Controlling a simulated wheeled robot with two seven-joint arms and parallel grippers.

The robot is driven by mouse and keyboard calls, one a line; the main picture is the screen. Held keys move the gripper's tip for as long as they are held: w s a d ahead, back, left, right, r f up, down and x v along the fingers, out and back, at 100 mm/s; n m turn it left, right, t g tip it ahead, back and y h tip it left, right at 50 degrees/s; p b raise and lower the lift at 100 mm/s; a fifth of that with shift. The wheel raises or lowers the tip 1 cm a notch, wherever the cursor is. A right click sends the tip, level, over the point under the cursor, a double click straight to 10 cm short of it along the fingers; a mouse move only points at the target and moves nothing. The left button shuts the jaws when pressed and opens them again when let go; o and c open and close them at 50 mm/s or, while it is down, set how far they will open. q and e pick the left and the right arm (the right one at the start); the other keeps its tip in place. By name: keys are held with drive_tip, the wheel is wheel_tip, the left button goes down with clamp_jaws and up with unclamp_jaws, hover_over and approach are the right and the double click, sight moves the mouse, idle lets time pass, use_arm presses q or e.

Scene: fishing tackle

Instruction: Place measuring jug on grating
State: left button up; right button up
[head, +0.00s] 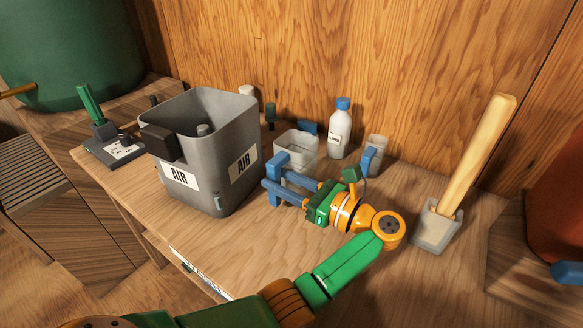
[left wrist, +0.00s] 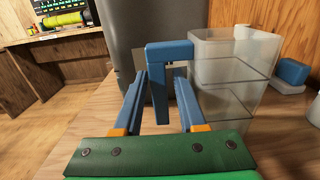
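A clear measuring jug (head: 300,145) with a blue handle stands on the wooden bench, right of the grey tub. In the left wrist view the jug (left wrist: 235,75) shows clear walls, and its blue handle (left wrist: 159,85) hangs between my fingers. My left gripper (head: 272,188) is open, with one finger on each side of the handle and a visible gap. A dark slatted grating (head: 32,172) lies at the far left, lower than the bench top and bare where I see it. My right gripper is not in view.
A grey tub (head: 238,125) labelled AIR stands between jug and grating. A dark device with a green handle (head: 90,105) is at the bench's left end. A white bottle (head: 339,132) and a smaller clear jug (head: 377,146) stand behind my arm. A mallet-like wooden stick (head: 478,155) stands right.

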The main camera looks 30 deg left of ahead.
use_arm(q)
drive_tip(key=a, duration=0.1)
drive_tip(key=a+p, duration=0.1)
drive_tip(key=a, duration=0.2)
drive_tip(key=shift+a+r+p, duration=0.25)
drive_tip(key=shift+a+p, duration=0.1)
clamp_jaws()
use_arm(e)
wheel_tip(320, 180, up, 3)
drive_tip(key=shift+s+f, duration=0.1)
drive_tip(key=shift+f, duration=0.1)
use_arm(q)
drive_tip(key=shift+w, duration=0.1)
idle(0.5)
